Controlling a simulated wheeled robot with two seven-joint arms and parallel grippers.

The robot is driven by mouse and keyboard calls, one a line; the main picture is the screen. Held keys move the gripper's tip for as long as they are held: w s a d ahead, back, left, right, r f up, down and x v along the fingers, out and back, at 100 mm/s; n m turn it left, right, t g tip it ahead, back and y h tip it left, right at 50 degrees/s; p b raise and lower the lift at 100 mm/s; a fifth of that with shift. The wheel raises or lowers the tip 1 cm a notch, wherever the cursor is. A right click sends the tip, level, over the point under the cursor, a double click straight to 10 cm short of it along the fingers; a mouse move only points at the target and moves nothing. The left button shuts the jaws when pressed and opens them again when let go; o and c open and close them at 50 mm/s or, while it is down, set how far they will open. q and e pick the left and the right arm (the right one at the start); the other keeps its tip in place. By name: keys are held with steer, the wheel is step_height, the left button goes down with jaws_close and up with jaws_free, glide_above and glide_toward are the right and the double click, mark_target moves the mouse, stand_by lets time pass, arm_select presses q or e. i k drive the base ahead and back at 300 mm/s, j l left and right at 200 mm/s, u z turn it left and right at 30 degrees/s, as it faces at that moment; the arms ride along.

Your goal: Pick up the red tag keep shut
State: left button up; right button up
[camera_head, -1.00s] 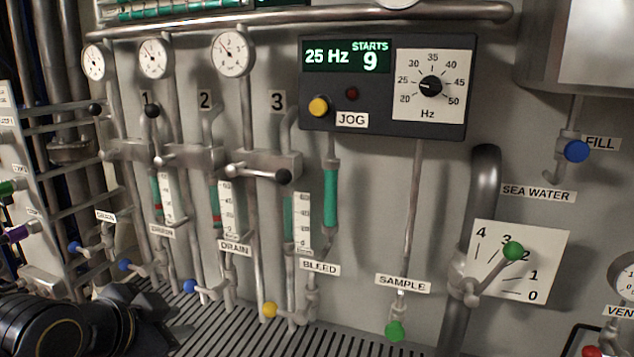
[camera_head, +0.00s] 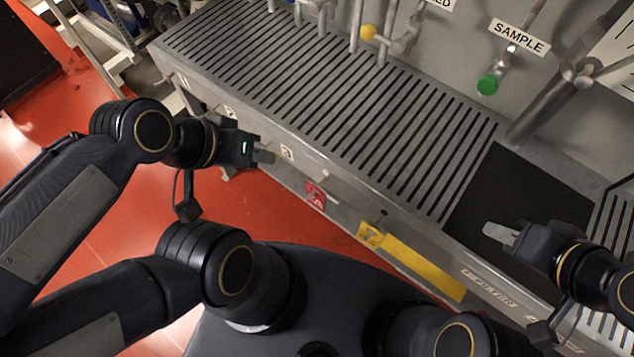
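A small red tag (camera_head: 315,195) with pale markings hangs on the front face of the grated bench, right of the number 3 label. Its lettering is too small to read. My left gripper (camera_head: 266,154) is in front of the bench near the number 3 label, up and left of the tag and apart from it. Its fingers look close together, and I cannot tell whether there is a gap between them. My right gripper (camera_head: 497,232) is over the dark mat at the right, well away from the tag. Its finger gap cannot be made out either.
The slatted grating (camera_head: 320,95) is clear on top. A dark mat (camera_head: 515,195) lies at its right end. A yellow label strip (camera_head: 420,265) is on the front face right of the tag. Yellow (camera_head: 369,33) and green (camera_head: 488,85) valve knobs stand behind. The floor is red.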

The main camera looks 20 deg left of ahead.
mark_target(318, 201)
steer(key=j, duration=1.25)
steer(key=j+z, duration=0.5)
steer(key=k+j+z, duration=0.15)
steer(key=j+z, duration=0.3)
steer(key=k+j+z, duration=0.15)
steer(key=j+z, duration=0.2)
steer(key=z, duration=0.15)
steer(key=i+z, duration=0.25)
steer(key=z, duration=0.2)
steer(key=i+z, duration=0.25)
steer(key=z, duration=0.2)
